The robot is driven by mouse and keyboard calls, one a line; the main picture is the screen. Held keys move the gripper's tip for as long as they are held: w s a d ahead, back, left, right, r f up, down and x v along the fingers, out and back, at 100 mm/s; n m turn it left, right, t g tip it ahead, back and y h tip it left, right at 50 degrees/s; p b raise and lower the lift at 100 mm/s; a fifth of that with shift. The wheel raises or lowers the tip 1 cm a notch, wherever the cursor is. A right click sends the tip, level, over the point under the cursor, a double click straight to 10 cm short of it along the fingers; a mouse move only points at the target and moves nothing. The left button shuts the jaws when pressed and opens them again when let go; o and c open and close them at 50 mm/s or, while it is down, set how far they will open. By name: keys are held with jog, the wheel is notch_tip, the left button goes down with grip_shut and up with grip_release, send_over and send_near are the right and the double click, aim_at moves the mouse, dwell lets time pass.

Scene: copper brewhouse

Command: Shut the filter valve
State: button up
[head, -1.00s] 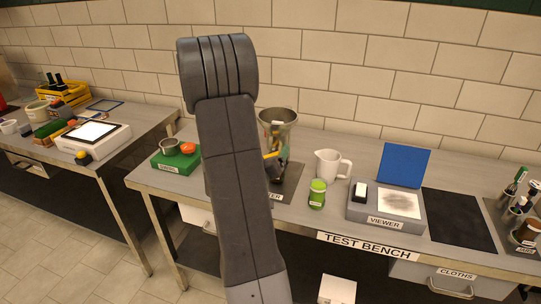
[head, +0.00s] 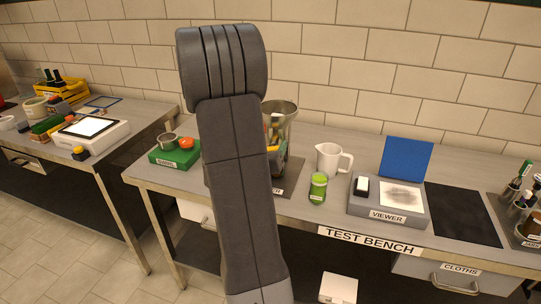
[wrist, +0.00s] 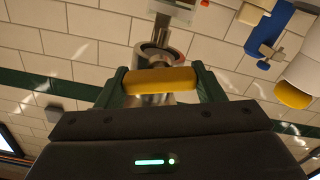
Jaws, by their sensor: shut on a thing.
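The filter (head: 284,118) is a steel vessel on the test bench, partly hidden behind my arm in the head view. Its valve has a yellow handle (wrist: 150,81), which lies crosswise between the two dark green fingers of my gripper (wrist: 162,88) in the wrist view. My gripper is shut on this handle. A steel fitting (wrist: 158,52) shows just beyond the handle. In the head view my arm covers most of the gripper and the valve, so the exact turn of the handle cannot be told.
Right of the filter stand a white jug (head: 329,160), a green-lidded jar (head: 318,188) and the viewer (head: 370,210) with its blue lid up. Left is a green block (head: 174,156) with a steel cup and a red item. A dark mat (head: 460,220) is clear.

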jog(key=shift+m+b, duration=1.8)
jog(key=shift+b, duration=0.05)
jog(key=o, duration=1)
jog(key=shift+s, duration=0.1)
jog(key=v, duration=1.3)
jog(key=shift+s+a+b, duration=0.1)
jog(key=shift+s+b, duration=0.2)
jog(key=x, duration=1.4)
jog(key=shift+p, duration=0.3)
jog(key=shift+s, duration=0.1)
